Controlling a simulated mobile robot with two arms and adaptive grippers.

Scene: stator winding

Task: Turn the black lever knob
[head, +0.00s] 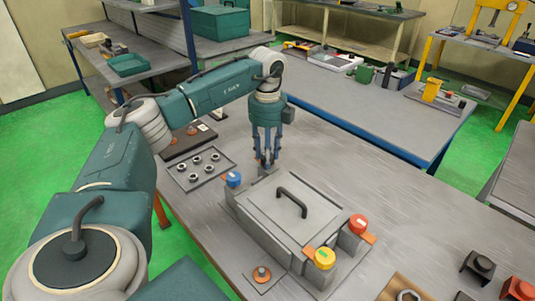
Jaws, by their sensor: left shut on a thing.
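A grey box-shaped fixture (262,218) stands on the workbench, with a black handle (292,201) on its flat lid. At its corners sit a blue knob (233,180), a red knob (358,223) and a yellow knob (321,258). My left gripper (267,164) points straight down at the far corner of the fixture. Its fingers are closed around the small dark knob there, which they mostly hide. The knob's exact angle cannot be made out. My right gripper is not in view.
A tray with several metal nuts (202,167) lies left of the fixture. An orange-topped post (262,274) stands near the front edge. A black block (480,265) and a red one (521,289) are at lower right.

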